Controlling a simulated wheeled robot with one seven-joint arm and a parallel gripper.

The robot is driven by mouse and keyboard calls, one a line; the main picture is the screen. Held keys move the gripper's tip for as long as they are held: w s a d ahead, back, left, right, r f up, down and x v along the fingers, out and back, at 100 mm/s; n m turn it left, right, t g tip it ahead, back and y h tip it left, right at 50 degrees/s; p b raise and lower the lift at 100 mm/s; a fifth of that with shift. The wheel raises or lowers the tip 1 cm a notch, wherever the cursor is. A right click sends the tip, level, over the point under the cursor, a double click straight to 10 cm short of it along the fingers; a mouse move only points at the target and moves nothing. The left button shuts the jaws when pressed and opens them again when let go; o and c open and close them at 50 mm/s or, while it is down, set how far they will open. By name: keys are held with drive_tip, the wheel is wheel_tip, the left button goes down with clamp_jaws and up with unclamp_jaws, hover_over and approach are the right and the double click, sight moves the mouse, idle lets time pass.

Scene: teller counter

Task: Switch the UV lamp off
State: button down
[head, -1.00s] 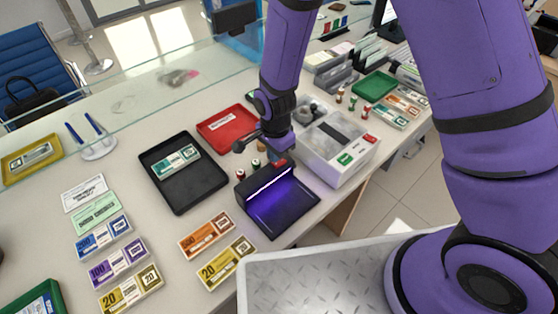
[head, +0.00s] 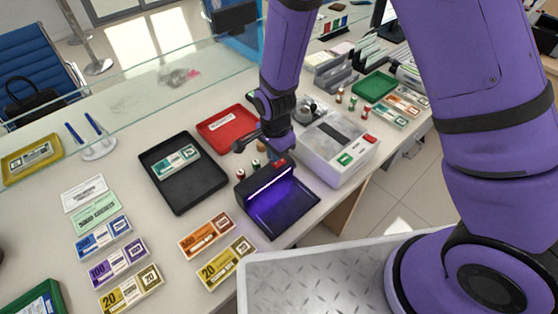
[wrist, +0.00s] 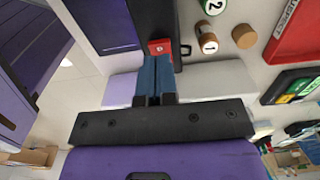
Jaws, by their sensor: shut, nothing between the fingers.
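The UV lamp (head: 255,186) is a black unit on the counter, with a bright tube line and a violet glow over its dark base plate. A red switch (head: 280,162) sits on top of its housing, at the end near my gripper. In the wrist view the red switch (wrist: 160,46) carries a small white mark. My gripper (wrist: 158,62) is shut and empty, its blue fingertips right at the switch's edge. I cannot tell whether they touch it. In the head view the fingertips are partly hidden behind the lamp and my wrist.
A white counting machine (head: 338,150) stands close to the lamp's right. A red tray (head: 211,142) and a black tray (head: 180,200) lie to the left. Small rolls (wrist: 207,42) stand near the lamp. Banknote bundles (head: 226,262) lie in front.

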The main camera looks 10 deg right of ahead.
sight(276, 164)
drive_tip(key=shift+f, duration=1.2)
idle(1.0)
drive_tip(key=shift+r, duration=3.5)
